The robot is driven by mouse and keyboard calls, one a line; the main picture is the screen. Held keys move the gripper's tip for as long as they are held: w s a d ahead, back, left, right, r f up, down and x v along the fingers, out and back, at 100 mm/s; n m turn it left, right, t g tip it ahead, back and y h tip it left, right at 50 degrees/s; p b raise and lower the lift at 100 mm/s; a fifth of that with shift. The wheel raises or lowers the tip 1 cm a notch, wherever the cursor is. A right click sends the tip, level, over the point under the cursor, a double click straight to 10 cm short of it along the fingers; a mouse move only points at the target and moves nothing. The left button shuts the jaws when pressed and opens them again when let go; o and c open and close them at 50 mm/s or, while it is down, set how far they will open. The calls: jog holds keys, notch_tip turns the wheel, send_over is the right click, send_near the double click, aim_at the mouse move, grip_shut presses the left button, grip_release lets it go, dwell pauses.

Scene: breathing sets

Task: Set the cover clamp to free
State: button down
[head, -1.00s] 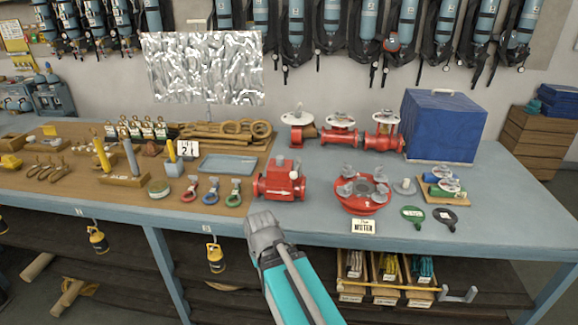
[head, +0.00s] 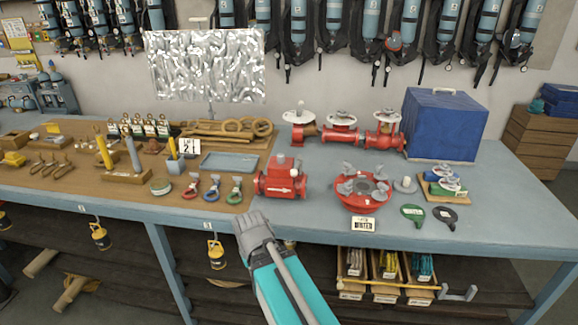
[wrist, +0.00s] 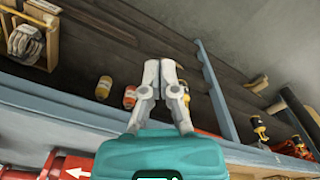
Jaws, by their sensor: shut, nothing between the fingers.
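I cannot tell for sure which part is the cover clamp. A round red flanged cover (head: 361,205) with several grey wing-shaped clamps (head: 348,186) around its top sits on the bench, right of centre. A red valve body (head: 270,190) with a white arrow stands to its left; part of it shows at the lower left of the wrist view (wrist: 48,168). My gripper (head: 243,219) is at the bench's front edge, below and left of the valve body, apart from both. In the wrist view my gripper (wrist: 160,66) is shut and empty, with the bench's underside beyond it.
Three small ring-handled pieces (head: 213,188) lie left of the valve body. Red valves (head: 341,138) and a blue box (head: 445,128) stand behind. A green paddle (head: 412,212) and a dark one (head: 445,215) lie at right. The bench edge (head: 120,216) runs along the front.

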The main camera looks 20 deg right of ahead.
jog(key=w+d+r+n+t+y+p, duration=0.1)
jog(key=w+d+r+n+t+p, duration=0.2)
jog(key=w+d+r+p, duration=2)
jog(key=w+r+p, duration=0.1)
jog(key=w+r, duration=0.1)
jog(key=w, duration=0.1)
jog(key=shift+r+t, duration=0.3)
jog(key=shift+t, duration=0.1)
jog(key=shift+f, duration=0.2)
jog(key=b+x, duration=0.9)
jog(key=x, duration=0.1)
jog(key=s, duration=0.1)
jog(key=s+d, duration=0.1)
jog(key=s, duration=0.1)
jog(key=shift+s+f+b, duration=0.25)
jog(key=shift+s+b, duration=0.1)
